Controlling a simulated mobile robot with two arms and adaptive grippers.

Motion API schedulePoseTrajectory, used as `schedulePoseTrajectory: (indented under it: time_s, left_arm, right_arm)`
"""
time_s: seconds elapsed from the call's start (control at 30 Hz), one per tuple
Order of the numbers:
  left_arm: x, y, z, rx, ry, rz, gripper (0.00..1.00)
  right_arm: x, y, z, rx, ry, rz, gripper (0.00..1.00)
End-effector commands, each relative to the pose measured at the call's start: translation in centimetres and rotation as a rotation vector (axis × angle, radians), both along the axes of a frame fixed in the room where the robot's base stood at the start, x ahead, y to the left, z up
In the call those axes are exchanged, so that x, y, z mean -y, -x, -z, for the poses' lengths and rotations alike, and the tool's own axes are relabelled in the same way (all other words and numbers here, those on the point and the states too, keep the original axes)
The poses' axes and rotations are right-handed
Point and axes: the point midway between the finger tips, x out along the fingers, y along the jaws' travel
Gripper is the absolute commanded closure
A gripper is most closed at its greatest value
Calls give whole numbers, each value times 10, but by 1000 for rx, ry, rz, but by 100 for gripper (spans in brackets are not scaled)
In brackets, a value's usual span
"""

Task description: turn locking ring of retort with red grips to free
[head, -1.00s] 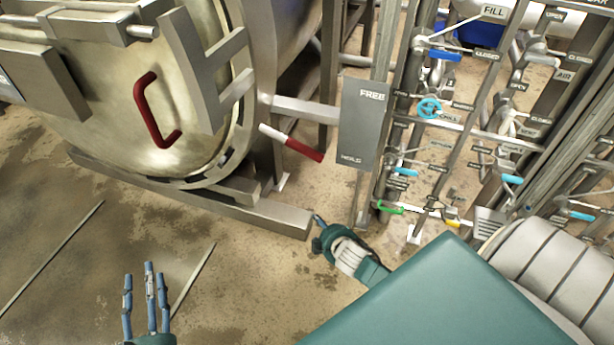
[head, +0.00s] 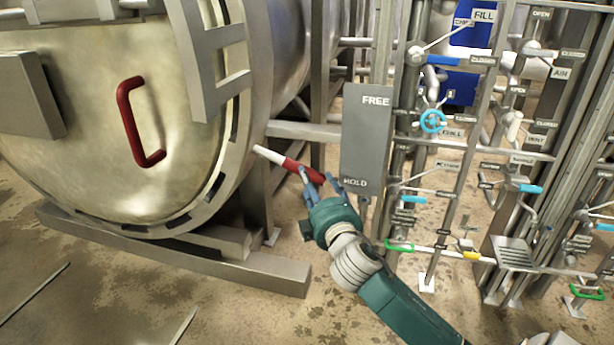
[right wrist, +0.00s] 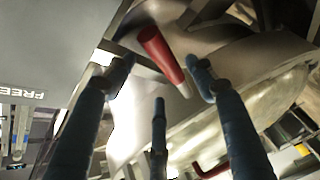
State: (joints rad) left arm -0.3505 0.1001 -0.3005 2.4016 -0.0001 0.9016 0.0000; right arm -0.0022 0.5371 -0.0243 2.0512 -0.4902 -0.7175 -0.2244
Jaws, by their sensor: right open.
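The retort is a large metal vessel with a round door (head: 70,130) and a locking ring (head: 238,150) around it. A lever with a red grip (head: 305,173) and a white shaft sticks out from the ring's right side, slanting down to the right. A red handle (head: 133,125) is on the door. My right gripper (head: 322,182) is open at the red grip, its fingers near the grip's end. In the right wrist view the red grip (right wrist: 160,55) lies between the spread fingers; contact cannot be told. My left gripper is out of view.
A grey plate (head: 366,140) marked FREE at top and HOLD-like text at bottom stands just right of the grip. A rack of pipes and valves (head: 470,150) fills the right. A metal base beam (head: 180,250) runs below the vessel.

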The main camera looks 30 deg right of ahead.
Motion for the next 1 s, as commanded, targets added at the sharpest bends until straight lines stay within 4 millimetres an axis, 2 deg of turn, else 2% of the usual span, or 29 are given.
schedulePoseTrajectory:
  time_s: [0.1,0.33,0.5,0.77,0.8,0.87,1.0]
  left_arm:
    - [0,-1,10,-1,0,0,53]
    - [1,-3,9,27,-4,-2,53]
    - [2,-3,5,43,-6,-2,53]
    - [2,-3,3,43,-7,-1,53]
    - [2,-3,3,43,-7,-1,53]
    - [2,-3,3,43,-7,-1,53]
    - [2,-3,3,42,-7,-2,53]
  right_arm:
    - [9,-24,1,3,1,1,45]
    - [20,-58,2,0,-1,0,45]
    - [24,-68,2,-1,-2,-1,45]
    - [24,-70,1,-1,-2,-1,45]
    - [24,-70,1,-1,-2,-1,47]
    - [24,-70,1,-1,-2,-1,59]
    - [24,-70,1,-2,-2,-1,87]
